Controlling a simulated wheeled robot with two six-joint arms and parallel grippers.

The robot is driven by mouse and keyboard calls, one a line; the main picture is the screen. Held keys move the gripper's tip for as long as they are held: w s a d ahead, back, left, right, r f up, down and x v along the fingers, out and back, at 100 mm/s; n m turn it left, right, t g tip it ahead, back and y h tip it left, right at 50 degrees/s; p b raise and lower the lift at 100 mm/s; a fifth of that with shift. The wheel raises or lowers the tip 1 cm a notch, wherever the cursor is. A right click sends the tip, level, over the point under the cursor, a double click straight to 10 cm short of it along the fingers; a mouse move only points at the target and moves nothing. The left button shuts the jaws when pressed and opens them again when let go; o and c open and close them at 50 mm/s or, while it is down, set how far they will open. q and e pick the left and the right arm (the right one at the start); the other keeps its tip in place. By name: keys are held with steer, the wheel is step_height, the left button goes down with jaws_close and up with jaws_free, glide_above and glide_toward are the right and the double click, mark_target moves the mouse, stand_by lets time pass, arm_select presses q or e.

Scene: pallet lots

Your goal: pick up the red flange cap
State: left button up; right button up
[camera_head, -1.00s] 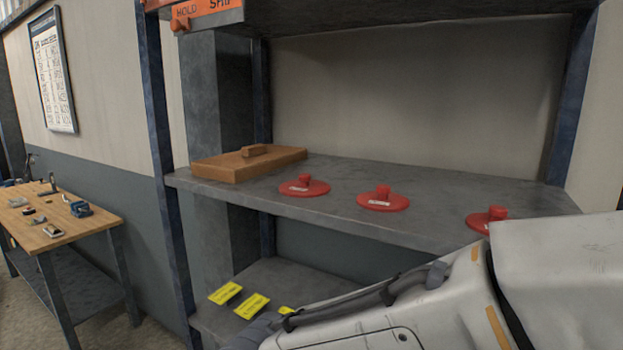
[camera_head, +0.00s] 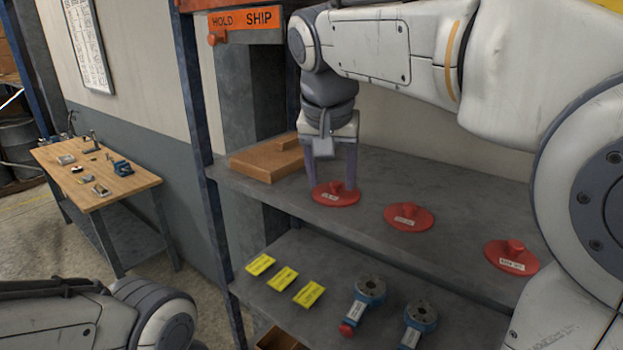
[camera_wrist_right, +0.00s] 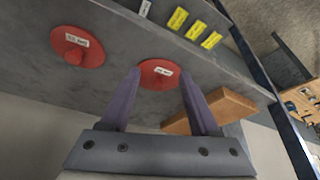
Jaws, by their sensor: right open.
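Several red flange caps with white labels lie on the grey shelf. The leftmost red flange cap (camera_head: 336,196) is under my right gripper (camera_head: 332,185), whose fingers are open and come down on either side of its knob. In the right wrist view this cap (camera_wrist_right: 158,74) lies just beyond and between the open fingertips (camera_wrist_right: 161,78). A middle red cap (camera_head: 409,217) and a right red cap (camera_head: 511,257) lie apart from the gripper. One of these caps (camera_wrist_right: 77,47) also shows in the wrist view. My left gripper is not visible.
A wooden block (camera_head: 266,163) sits left of the caps, close to the gripper. Yellow tags (camera_head: 283,279) and blue-and-grey valve-like parts (camera_head: 370,291) lie on the lower shelf. A blue upright (camera_head: 199,120) bounds the left. A workbench (camera_head: 95,180) stands farther left.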

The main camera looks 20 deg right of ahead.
steer(key=p, duration=0.2)
glide_above(336, 183)
steer(key=s+a, duration=0.1)
steer(key=s, duration=0.2)
steer(key=shift+w+a, duration=0.15)
steer(key=x, duration=0.2)
steer(key=p+x, duration=0.1)
steer(key=x, duration=0.1)
steer(key=shift+w+d+f+p, duration=0.1)
steer(key=shift+w+d+p, duration=0.2)
steer(key=shift+w, duration=0.1)
steer(key=shift+w+f, duration=0.15)
steer(key=shift+f, duration=0.25)
jaws_close()
